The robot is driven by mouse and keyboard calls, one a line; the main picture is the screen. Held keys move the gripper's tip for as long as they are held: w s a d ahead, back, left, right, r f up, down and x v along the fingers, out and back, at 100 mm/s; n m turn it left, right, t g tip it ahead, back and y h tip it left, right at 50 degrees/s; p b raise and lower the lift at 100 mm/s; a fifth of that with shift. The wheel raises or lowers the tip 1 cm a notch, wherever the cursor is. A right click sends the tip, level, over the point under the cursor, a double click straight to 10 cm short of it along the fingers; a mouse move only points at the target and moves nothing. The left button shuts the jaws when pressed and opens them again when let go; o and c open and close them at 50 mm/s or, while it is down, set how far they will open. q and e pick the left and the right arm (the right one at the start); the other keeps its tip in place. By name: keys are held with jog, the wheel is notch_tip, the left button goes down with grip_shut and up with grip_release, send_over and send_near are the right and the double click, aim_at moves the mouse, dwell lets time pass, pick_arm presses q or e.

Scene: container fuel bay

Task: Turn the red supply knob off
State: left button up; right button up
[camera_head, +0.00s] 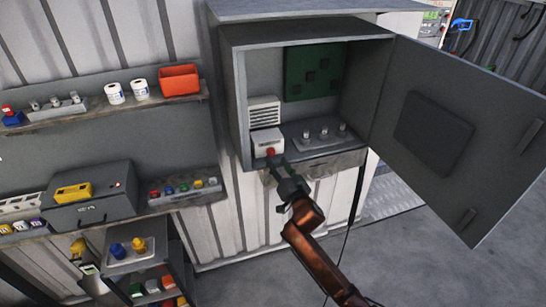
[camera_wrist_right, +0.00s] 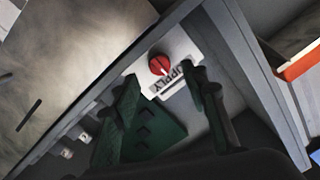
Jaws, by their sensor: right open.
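The red supply knob (camera_head: 270,152) sits on the front of a small white box (camera_head: 267,138) inside the open grey cabinet. In the right wrist view the round red knob (camera_wrist_right: 161,65) shows above a label whose visible letters read "UPPLY". My right gripper (camera_head: 276,160) is at the cabinet's front edge, close to the knob. In the wrist view its two dark fingers (camera_wrist_right: 168,82) are open, with the knob between and just beyond their tips. I cannot tell whether a finger touches it. My left gripper is not in view.
The cabinet door (camera_head: 460,125) stands open to the right. A vented white box (camera_head: 264,112), a green panel (camera_head: 314,72) and a row of grey knobs (camera_head: 323,134) are inside the cabinet. Shelves with an orange bin (camera_head: 179,80) and a toolbox (camera_head: 92,197) line the left wall.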

aim_at(272, 154)
jog(key=shift+x, duration=2.2)
jog(key=shift+c, duration=0.7)
grip_shut()
